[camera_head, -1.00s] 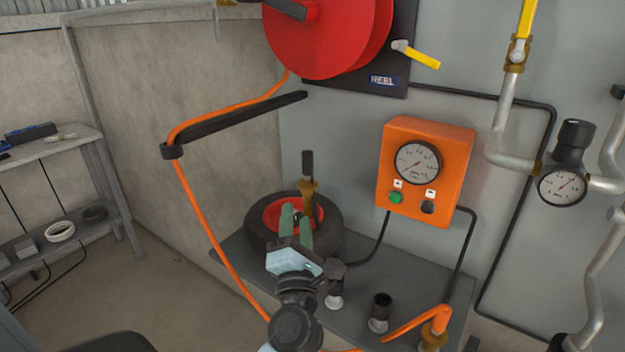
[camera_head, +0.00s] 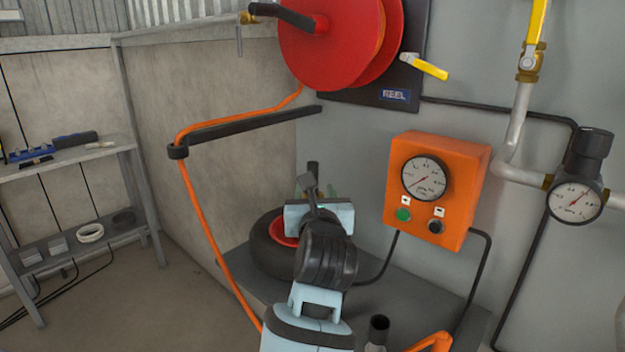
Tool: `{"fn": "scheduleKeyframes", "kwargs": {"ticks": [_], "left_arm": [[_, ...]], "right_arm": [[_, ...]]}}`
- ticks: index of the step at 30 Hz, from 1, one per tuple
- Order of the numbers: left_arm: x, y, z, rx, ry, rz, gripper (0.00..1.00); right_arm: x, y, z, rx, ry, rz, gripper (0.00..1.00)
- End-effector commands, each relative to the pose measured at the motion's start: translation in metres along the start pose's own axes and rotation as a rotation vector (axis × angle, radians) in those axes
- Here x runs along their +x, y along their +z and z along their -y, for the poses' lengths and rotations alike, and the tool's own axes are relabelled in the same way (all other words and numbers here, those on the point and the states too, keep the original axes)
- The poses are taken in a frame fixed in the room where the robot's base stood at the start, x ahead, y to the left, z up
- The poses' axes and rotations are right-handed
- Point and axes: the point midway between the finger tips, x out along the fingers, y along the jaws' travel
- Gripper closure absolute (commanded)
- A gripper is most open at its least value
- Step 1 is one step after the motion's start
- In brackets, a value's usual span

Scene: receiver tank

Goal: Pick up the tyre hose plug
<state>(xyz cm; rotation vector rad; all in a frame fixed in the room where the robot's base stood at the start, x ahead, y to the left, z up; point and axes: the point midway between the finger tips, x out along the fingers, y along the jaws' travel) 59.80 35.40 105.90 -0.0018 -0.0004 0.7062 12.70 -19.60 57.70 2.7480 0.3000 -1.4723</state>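A dark upright cylinder top (camera_head: 313,168) shows just behind my gripper, above the tyre. It may be the tyre hose plug, whose lower part is hidden. The dark tyre (camera_head: 266,252) with a red hub lies on the grey bench, partly covered by my arm. My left gripper (camera_head: 316,190) reaches in from the bottom, over the tyre and in front of the cylinder. Its green fingers are mostly hidden behind its pale body. I cannot tell whether they touch or hold the cylinder. My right gripper is out of view.
The orange gauge box (camera_head: 436,190) is on the wall to the right. A dark socket (camera_head: 377,330) and an orange hose bend (camera_head: 432,342) are at the bench front. An orange hose hangs from the bracket (camera_head: 245,131). A shelf (camera_head: 65,155) stands left.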

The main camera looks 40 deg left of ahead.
Motion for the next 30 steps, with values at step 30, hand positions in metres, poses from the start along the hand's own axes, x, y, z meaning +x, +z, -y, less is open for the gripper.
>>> {"fn": "scheduleKeyframes", "kwargs": {"ticks": [30], "left_arm": [[0.067, 0.006, -0.002, 0.001, 0.001, 0.000, 0.58]], "right_arm": [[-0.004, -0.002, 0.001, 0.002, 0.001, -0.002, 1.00]]}}
